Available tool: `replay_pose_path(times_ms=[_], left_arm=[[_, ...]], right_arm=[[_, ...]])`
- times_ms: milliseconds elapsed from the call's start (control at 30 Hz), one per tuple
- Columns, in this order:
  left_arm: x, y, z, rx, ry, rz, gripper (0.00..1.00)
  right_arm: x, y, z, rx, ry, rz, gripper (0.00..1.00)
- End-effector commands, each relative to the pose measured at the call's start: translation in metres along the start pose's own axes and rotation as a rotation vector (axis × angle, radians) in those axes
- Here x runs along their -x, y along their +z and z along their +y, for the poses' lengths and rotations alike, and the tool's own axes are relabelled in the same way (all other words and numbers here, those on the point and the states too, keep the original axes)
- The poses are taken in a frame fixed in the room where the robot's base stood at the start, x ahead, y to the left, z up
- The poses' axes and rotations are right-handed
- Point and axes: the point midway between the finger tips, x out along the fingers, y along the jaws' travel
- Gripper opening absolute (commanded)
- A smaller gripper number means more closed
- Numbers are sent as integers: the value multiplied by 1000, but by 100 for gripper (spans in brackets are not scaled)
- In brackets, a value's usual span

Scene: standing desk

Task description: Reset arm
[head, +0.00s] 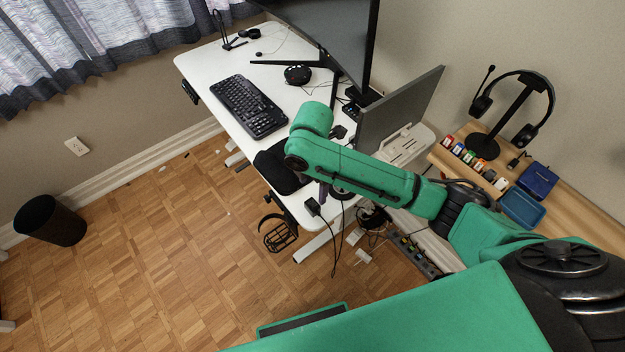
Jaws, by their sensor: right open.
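My right arm (365,175) is green with black joints. It reaches in from the right edge, and its bent elbow is in front of the white standing desk (222,62). My right gripper (338,190) is mostly hidden below and behind this arm near the desk's front right edge. It is open, and I see nothing held in it. My left gripper is out of view.
The desk holds a black keyboard (248,106), a large monitor (325,35) and a second screen (402,108). A wooden shelf (575,205) at right carries a headset stand (487,145) and a blue tray (522,207). Cables hang below the desk. The left floor is open, with a black bin (50,222).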

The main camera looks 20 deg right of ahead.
Motion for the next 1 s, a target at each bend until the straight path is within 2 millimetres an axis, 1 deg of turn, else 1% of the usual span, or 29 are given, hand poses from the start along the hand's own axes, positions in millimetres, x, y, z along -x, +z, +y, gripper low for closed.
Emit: replay_pose_path(times_ms=[33, 100, 200, 667, 767, 867, 933, 967, 1000], left_arm=[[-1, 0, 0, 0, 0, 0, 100], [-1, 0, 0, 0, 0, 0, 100], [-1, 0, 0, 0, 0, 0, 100], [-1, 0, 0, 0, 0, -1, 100], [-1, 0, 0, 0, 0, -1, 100], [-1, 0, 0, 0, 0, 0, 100], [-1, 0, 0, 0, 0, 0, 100], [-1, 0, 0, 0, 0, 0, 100], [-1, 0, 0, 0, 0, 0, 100]], right_arm=[[10, 0, 1, 1, 3, 1, 84], [21, 0, 1, -1, 1, 1, 84], [28, 0, 0, 0, 0, 0, 84], [29, 0, 0, -1, -2, 1, 84], [27, -4, -1, -17, 5, 14, 84], [19, -23, -6, -126, 49, 79, 84], [14, -38, -12, -293, 97, 157, 84], [12, -42, -16, -384, 120, 192, 84], [10, -43, -21, -514, 146, 233, 84]])
